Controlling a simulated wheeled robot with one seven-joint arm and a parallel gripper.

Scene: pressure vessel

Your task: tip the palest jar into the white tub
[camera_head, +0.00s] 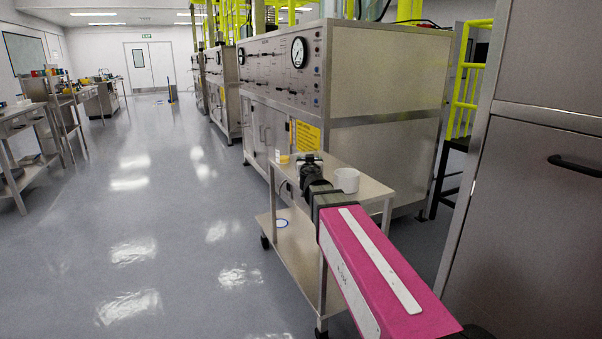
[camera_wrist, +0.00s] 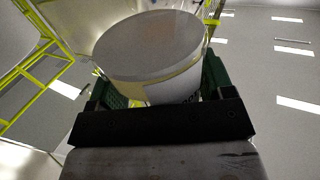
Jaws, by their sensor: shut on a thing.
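My gripper (camera_wrist: 158,92) has its green fingers on either side of a pale, round jar (camera_wrist: 150,48) and is shut on it. The jar's broad, greyish-white round face shows in the wrist view, with a yellowish patch on its side. I cannot tell whether that face is a lid, an opening or the base. In the head view my gripper (camera_head: 309,161) is over the cart top, left of the white tub (camera_head: 347,180). The tub stands upright on the cart, apart from the gripper. The held jar is hardly visible in the head view.
The steel cart (camera_head: 372,193) has a lower shelf with a small white and blue round item (camera_head: 281,222). A small yellow item (camera_head: 284,158) shows left of my gripper. Steel cabinets with gauges (camera_head: 298,50) stand behind.

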